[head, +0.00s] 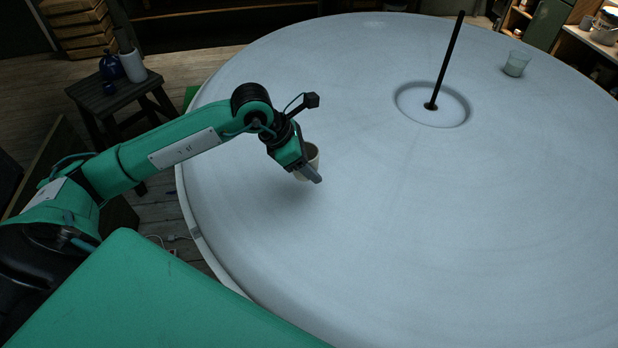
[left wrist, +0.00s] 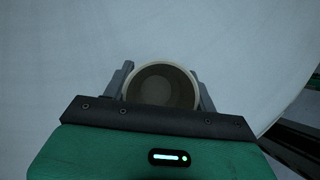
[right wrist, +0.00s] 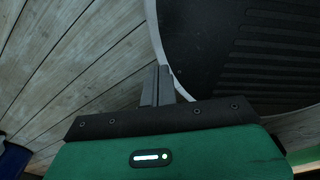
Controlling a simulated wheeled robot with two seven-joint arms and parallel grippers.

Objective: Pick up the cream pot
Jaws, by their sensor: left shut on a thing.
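The cream pot (head: 313,157) is partly hidden behind my left gripper (head: 312,174) over the left part of the round white table. In the left wrist view the pot (left wrist: 160,86) shows from above, with a pale round rim and a darker, empty-looking inside. The fingers of my left gripper (left wrist: 162,88) lie on either side of it, shut on it. In the head view the pot looks upright, and I cannot tell whether it touches the table. My right gripper (right wrist: 157,86) shows only in the right wrist view, its fingers together and nothing between them.
The large round white table (head: 420,230) is mostly bare. A thin dark rod (head: 447,60) stands in a ringed hollow near its middle. A glass cup (head: 516,64) stands at the far right.

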